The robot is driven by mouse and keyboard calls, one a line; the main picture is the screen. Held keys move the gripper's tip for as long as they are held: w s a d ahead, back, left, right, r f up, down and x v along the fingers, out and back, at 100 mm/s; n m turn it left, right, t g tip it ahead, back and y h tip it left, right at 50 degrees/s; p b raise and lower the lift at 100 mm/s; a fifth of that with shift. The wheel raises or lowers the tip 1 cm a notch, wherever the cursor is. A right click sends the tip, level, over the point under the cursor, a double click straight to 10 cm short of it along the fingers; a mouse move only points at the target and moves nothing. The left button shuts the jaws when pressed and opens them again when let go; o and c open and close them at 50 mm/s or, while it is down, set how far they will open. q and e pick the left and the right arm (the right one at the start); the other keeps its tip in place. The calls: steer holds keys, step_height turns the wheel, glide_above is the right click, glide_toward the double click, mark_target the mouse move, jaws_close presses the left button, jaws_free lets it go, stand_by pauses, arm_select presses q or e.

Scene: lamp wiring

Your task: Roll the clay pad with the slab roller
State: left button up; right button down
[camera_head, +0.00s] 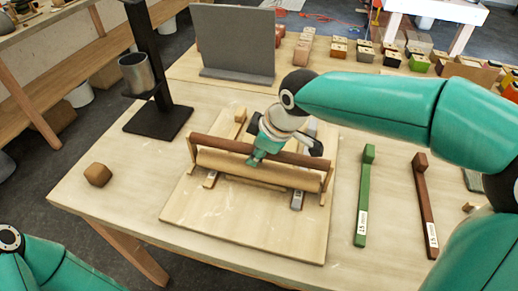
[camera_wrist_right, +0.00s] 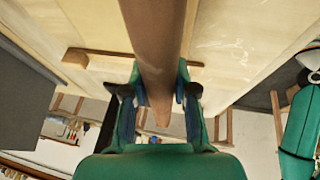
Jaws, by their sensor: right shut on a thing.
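The slab roller, with a pale roller (camera_head: 255,168) below a dark brown handle bar (camera_head: 222,143), lies across the wooden board (camera_head: 270,228). My right gripper (camera_head: 262,150) comes from above and is shut on the middle of the handle bar. In the right wrist view the bar (camera_wrist_right: 153,40) runs between the fingers of my right gripper (camera_wrist_right: 158,100). I cannot make out a clay pad for certain; the roller and gripper cover the board's middle. Part of my left arm shows at the lower left, but its gripper is out of view.
A light strip (camera_head: 210,180) and a grey strip (camera_head: 297,201) lie under the roller. Green (camera_head: 363,195) and red-brown (camera_head: 426,205) strips lie to the right. A brown block (camera_head: 97,174) lies at left. A black stand (camera_head: 158,122) holds a metal cup (camera_head: 138,75).

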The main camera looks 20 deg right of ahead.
steer(key=shift+f, duration=0.1)
steer(key=shift+w+d+f+p, duration=0.1)
steer(key=shift+w+d+p, duration=0.45)
steer(key=shift+w, duration=0.4)
steer(key=shift+w+d+r+p, duration=0.1)
steer(key=shift+w+d+p, duration=0.25)
steer(key=shift+w+d, duration=0.55)
steer(key=shift+w+d+f+p, duration=0.1)
steer(key=shift+w+d+p, duration=0.4)
steer(key=shift+w, duration=0.5)
steer(key=shift+w+d+p, duration=0.35)
steer(key=shift+w+d, duration=0.1)
steer(key=shift+w, duration=0.15)
steer(key=shift+w+d+p, duration=0.45)
steer(key=shift+w+d, duration=0.1)
steer(key=shift+w, duration=0.3)
steer(key=shift+w+d+p, duration=0.4)
steer(key=shift+w+p, duration=0.1)
steer(key=shift+w, duration=0.15)
steer(key=shift+w+d+f+p, duration=0.1)
steer(key=shift+w+d+p, duration=0.4)
steer(key=shift+w, duration=0.35)
